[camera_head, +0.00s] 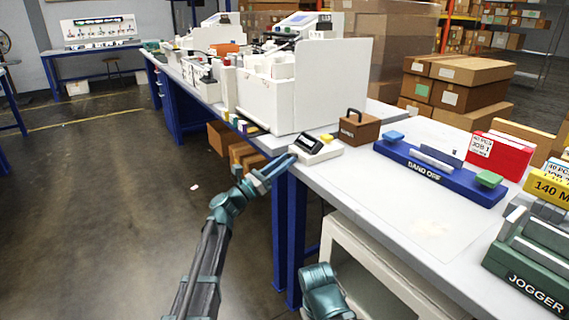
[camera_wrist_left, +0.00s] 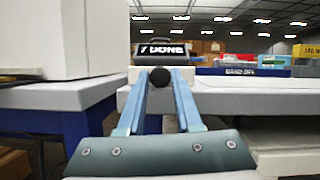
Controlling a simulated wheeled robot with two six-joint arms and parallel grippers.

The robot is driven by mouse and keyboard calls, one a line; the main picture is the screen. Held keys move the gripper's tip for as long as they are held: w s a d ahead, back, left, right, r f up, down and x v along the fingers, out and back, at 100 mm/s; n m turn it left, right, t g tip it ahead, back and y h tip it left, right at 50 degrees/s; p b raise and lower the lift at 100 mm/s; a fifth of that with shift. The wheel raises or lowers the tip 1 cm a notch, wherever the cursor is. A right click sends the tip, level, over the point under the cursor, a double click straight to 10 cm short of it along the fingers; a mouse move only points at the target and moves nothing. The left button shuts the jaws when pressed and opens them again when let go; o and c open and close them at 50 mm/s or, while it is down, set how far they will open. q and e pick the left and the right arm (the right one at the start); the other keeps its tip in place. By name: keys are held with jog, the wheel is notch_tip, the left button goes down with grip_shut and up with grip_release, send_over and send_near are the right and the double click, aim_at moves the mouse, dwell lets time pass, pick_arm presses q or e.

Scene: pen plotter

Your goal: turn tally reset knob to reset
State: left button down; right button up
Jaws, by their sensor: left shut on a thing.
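The tally counter (camera_head: 317,149) is a small white box with a sloped black display, standing at the table's near-left corner. In the left wrist view its display (camera_wrist_left: 161,49) reads "7 DONE". The round black knob (camera_wrist_left: 160,76) sits on its front, below the display. My left gripper (camera_head: 289,161) reaches the counter's front from the left. In the left wrist view its blue fingertips (camera_wrist_left: 160,75) are closed on the knob, one on each side. The knob is hidden by the fingers in the head view.
A brown box with a handle (camera_head: 359,128) stands just behind the counter. A blue tray marked "BAND OFF" (camera_head: 437,174) and a green "JOGGER" unit (camera_head: 535,262) are to the right. A large white machine (camera_head: 300,92) stands behind left. The table (camera_head: 385,212) front is clear.

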pick_arm(q)
jog(key=m+g, duration=0.1)
jog(key=m, duration=0.1)
jog(key=m+g+h, duration=0.1)
jog(key=m, duration=0.2)
jog(key=shift+w+m+h, duration=0.1)
jog(key=shift+m+h, duration=0.2)
jog(key=c, duration=0.9)
grip_release()
jog(key=shift+o, duration=0.2)
jog(key=b+v, duration=0.5)
jog(key=v, duration=0.9)
jog(key=shift+g, duration=0.3)
jog(key=shift+w+a+r, duration=0.1)
jog(key=shift+w+r, duration=0.05)
